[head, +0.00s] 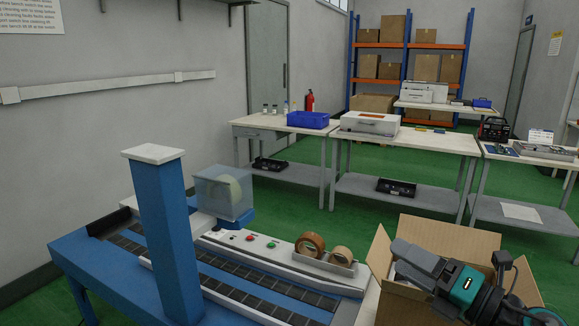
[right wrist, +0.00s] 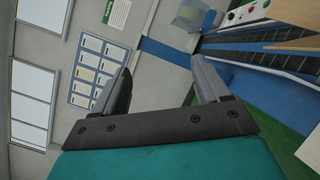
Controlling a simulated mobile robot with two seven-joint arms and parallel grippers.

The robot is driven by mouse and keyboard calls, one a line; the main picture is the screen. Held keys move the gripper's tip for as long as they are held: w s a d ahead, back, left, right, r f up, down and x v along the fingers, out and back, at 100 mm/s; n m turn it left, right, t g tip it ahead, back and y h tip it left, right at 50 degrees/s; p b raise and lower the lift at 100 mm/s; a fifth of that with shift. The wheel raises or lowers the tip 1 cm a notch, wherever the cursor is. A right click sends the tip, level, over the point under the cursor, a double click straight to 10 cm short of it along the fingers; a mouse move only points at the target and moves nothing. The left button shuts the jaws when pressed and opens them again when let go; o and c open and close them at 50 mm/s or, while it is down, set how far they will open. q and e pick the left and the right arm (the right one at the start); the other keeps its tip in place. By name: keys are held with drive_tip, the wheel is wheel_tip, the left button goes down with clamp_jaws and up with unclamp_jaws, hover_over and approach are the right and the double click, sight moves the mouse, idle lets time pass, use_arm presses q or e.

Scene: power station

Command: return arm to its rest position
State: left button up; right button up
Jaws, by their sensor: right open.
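My right arm comes in at the lower right of the head view. Its gripper (head: 408,262), with dark grey fingers and a teal body, shows in front of an open cardboard box (head: 381,255). In the right wrist view the two fingers of this gripper (right wrist: 160,67) stand apart with nothing between them. Beyond them are a grey wall and part of a blue machine frame. My left gripper is not in view.
A blue taping machine with a conveyor and upright column (head: 165,235) stands at the left. Tape rolls (head: 312,245) sit in a tray beside the box. Behind are workbenches with a blue bin (head: 308,120) and a printer (head: 370,124). Green floor (head: 300,190) lies between.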

drive_tip(key=s+d+f+m+h, duration=0.25)
drive_tip(key=f+m+h, duration=0.2)
drive_tip(key=m, duration=0.35)
drive_tip(key=s+d+f+m+g+h, duration=0.1)
drive_tip(key=s+f+m+h, duration=0.3)
drive_tip(key=m, duration=0.5)
drive_tip(key=s+d+f+m+h, duration=0.2)
drive_tip(key=f+m+h, duration=0.1)
drive_tip(key=m+h, duration=0.4)
drive_tip(key=s+a+f+m+g+y, duration=0.25)
drive_tip(key=s+f+g, duration=0.25)
drive_tip(key=s, duration=0.3)
drive_tip(key=s+a+f+m+g+y, duration=0.1)
drive_tip(key=s+a+f+m+g, duration=0.35)
drive_tip(key=s, duration=0.45)
drive_tip(key=w+a+f+n+t+y, duration=0.1)
drive_tip(key=w+a+f+t+y, duration=0.1)
drive_tip(key=w+f+t, duration=0.5)
drive_tip(key=shift+w+f, duration=0.3)
drive_tip(key=shift+f, duration=0.8)
